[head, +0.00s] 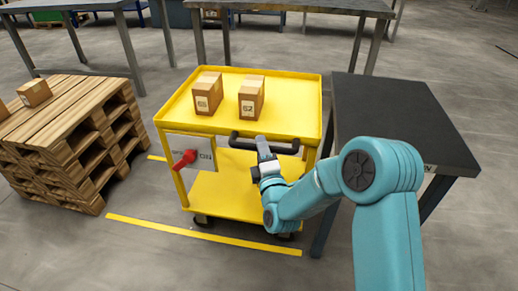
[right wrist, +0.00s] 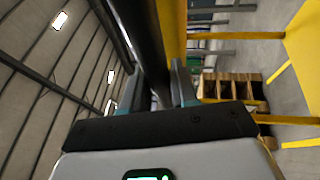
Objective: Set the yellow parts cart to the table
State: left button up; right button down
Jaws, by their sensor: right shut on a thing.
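The yellow parts cart (head: 290,95) stands in the middle of the head view, with two cardboard boxes (head: 208,92) (head: 251,97) on its top tray. Its black push handle (head: 232,139) runs along the near side. My right gripper (head: 264,146) is shut on the handle, and the dark bar also shows between the fingers in the right wrist view (right wrist: 142,40). A dark-topped table (head: 395,115) stands close to the right of the cart; the exact gap is hard to tell. My left gripper is not in view.
Yellow floor lines (head: 200,234) lie before and beside the cart. Stacked wooden pallets (head: 70,140) with small boxes stand left. Grey tables (head: 75,20) stand behind. The floor in front is clear.

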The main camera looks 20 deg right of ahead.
jog(key=shift+d, duration=0.3)
jog(key=c, duration=1)
grip_release()
jog(key=shift+s, duration=0.1)
jog(key=v, duration=1.2)
jog(key=shift+a+f+p, duration=0.1)
jog(key=shift+a+p, duration=0.05)
jog(key=shift+p, duration=0.2)
